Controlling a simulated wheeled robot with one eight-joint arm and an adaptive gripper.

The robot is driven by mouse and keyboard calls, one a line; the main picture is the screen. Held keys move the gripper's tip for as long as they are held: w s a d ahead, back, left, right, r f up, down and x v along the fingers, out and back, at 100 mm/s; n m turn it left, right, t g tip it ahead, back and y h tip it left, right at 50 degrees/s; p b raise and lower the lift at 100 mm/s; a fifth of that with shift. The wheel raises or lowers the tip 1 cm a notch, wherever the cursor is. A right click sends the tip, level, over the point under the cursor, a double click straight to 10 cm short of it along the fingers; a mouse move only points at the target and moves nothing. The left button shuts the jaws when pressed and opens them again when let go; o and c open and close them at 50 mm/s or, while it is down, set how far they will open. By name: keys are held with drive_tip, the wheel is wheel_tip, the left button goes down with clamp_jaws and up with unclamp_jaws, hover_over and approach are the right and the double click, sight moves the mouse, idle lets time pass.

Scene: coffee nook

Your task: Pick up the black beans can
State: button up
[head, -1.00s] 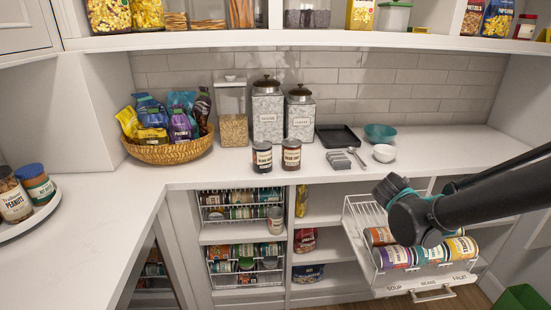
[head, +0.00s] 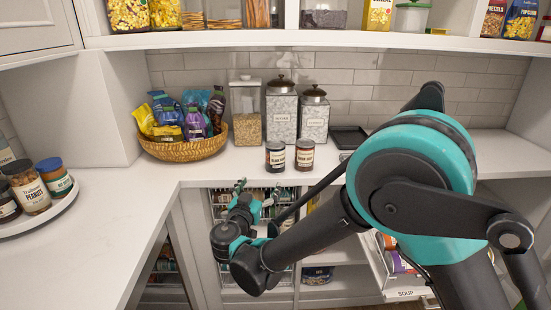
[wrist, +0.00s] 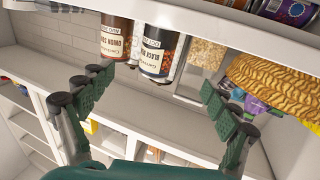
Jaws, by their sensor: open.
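My gripper (head: 258,190) is open and empty in front of the counter edge, before the left wire can racks. In the wrist view, which is upside down, my gripper (wrist: 157,88) has its fingers spread wide. Two dark-lidded jars stand on the counter beyond it. The left jar (head: 275,157) has a label that seems to read black bean; it also shows in the wrist view (wrist: 157,53). Beside it stands a red-brown jar (head: 304,154). I cannot pick out a black beans can for certain; my gripper and arm hide much of the racks.
A pull-out rack (head: 405,293) marked soup stands open at right, mostly behind my arm. A wicker basket (head: 180,151) of bags, a clear canister (head: 246,128) and two patterned canisters (head: 282,112) line the back. The left counter is mostly clear.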

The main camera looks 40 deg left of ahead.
sight(275, 159)
drive_tip(key=x, duration=1.7)
drive_tip(key=shift+c, duration=0.3)
drive_tip(key=c, duration=1.7)
wheel_tip(275, 159, up, 20)
drive_tip(key=shift+r, duration=0.1)
drive_tip(key=shift+c, duration=0.2)
